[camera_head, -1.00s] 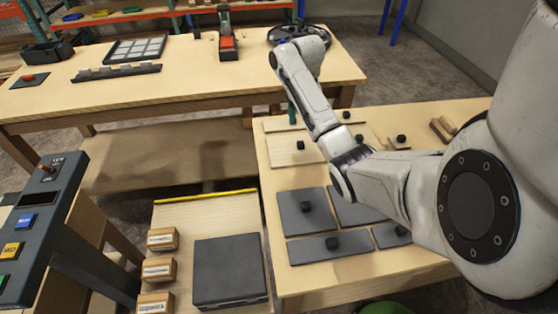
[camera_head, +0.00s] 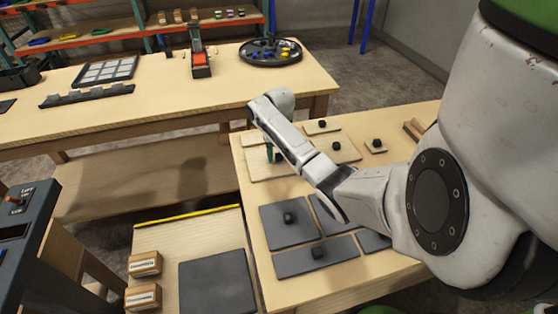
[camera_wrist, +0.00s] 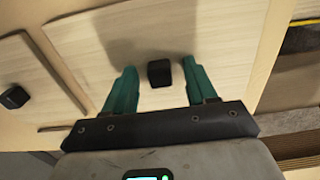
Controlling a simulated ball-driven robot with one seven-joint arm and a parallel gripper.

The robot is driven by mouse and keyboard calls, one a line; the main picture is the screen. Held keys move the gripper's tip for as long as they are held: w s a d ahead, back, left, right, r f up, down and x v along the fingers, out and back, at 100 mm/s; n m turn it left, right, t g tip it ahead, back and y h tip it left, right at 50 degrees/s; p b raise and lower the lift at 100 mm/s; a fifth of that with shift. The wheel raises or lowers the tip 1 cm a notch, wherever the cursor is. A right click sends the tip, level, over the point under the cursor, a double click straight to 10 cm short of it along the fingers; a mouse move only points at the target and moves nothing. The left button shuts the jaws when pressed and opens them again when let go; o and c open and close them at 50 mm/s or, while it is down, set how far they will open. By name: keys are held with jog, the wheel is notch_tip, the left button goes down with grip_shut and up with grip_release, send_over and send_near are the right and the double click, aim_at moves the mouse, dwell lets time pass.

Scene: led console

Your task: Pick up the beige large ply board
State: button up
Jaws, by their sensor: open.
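The beige large ply board (camera_head: 263,172) lies at the far left of the near table, partly hidden by my arm. In the wrist view the same board (camera_wrist: 226,48) fills the middle, with a black knob (camera_wrist: 159,73) on it. My gripper (camera_wrist: 160,68) is open, with its teal fingers on either side of the knob and apart from it. I cannot tell how far the fingertips are above the board. The gripper (camera_head: 272,153) also shows small over the board in the head view.
Smaller beige boards with knobs (camera_head: 343,150) lie right of it. Dark grey boards (camera_head: 289,228) lie nearer on the same table (camera_head: 340,286). A lower bench at left holds wooden blocks (camera_head: 144,264) and a dark flat case (camera_head: 216,288). A long table (camera_head: 150,110) stands behind.

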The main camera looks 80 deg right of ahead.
grip_shut()
dwell(0.5)
